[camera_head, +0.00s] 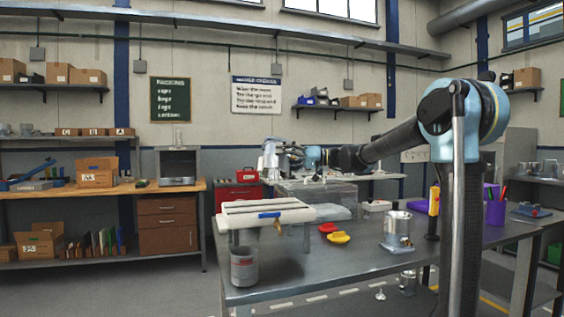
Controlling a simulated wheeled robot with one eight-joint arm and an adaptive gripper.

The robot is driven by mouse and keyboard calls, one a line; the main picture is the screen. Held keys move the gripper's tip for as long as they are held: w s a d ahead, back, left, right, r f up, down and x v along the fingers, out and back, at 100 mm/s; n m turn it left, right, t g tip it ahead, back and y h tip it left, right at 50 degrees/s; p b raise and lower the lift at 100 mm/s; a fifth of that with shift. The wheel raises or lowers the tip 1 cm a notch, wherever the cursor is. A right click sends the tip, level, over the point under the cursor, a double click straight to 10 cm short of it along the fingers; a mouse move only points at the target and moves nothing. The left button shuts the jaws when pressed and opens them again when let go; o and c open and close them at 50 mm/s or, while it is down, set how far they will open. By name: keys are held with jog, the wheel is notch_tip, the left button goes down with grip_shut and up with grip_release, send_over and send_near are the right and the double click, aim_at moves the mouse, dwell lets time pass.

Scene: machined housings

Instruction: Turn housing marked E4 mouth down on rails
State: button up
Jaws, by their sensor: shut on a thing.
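My gripper (284,160) is at the far end of my arm, raised beyond the bench and above the pale slatted stand. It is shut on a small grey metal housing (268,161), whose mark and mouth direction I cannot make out. The pale rails (262,207) sit on a stand at the left of the grey bench, and nothing lies on them except a blue piece at the front. A shiny flanged housing (398,228) stands on the bench to the right. A grey cylinder with a red mark (244,268) stands at the bench's front left corner.
A red dish (327,228) and a yellow dish (339,238) lie mid-bench. A clear box (318,192) is behind the rails. The bench front (300,270) is bare.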

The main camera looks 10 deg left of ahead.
jog(key=n, duration=0.6)
jog(key=shift+n, duration=0.4)
notch_tip(320, 180, down, 10)
dwell(0.9)
jog(key=shift+f, duration=0.6)
dwell(0.6)
jog(key=o, duration=1.7)
jog(key=d, duration=0.8)
jog(key=w+d, duration=0.1)
jog(key=d, duration=0.3)
jog(key=shift+w+f, duration=0.1)
